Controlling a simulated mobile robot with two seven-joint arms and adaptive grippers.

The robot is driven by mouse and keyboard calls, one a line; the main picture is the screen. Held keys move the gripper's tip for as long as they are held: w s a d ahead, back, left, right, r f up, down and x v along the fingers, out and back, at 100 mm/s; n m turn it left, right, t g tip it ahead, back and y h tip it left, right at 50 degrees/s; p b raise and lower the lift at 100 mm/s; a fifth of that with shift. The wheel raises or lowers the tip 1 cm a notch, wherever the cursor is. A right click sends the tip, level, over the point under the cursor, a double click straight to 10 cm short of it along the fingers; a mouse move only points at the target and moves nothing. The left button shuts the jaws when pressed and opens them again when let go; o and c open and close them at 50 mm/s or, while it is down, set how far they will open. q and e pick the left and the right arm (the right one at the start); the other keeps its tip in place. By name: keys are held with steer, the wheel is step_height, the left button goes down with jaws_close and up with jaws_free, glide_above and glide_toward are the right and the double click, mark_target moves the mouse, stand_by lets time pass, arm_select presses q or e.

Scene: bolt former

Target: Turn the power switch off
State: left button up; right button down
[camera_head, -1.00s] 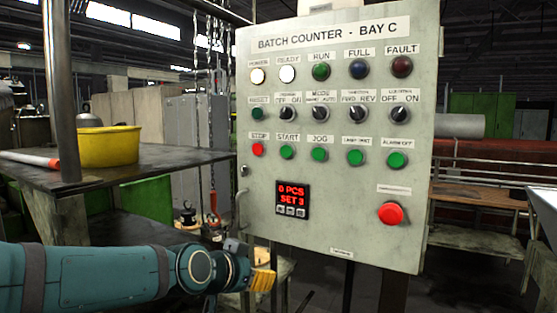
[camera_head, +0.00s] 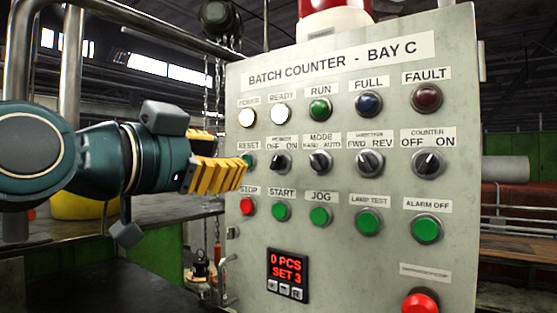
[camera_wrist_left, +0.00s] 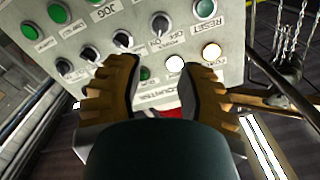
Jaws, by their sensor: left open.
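The power switch (camera_head: 281,163) is a small black rotary knob under a POWER OFF/ON label, second from left in the switch row. I cannot tell its pointer's setting clearly. It also shows in the left wrist view (camera_wrist_left: 160,24), beyond the gap between my fingers. My left gripper (camera_head: 228,158) has yellow ribbed fingers, open and empty, in front of the panel's left edge and left of the switch. In the left wrist view the fingertips (camera_wrist_left: 157,66) are spread apart with nothing between them. The POWER lamp (camera_head: 247,117) glows white. My right gripper is not in view.
A red mushroom button (camera_head: 420,303) is low right. A metal pipe frame stands left.

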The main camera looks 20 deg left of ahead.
mark_target(275, 159)
arm_select(q)
steer(key=p+x, duration=0.1)
steer(key=x, duration=1.1)
steer(key=shift+f, duration=0.1)
steer(key=shift+o, duration=0.3)
jaws_close()
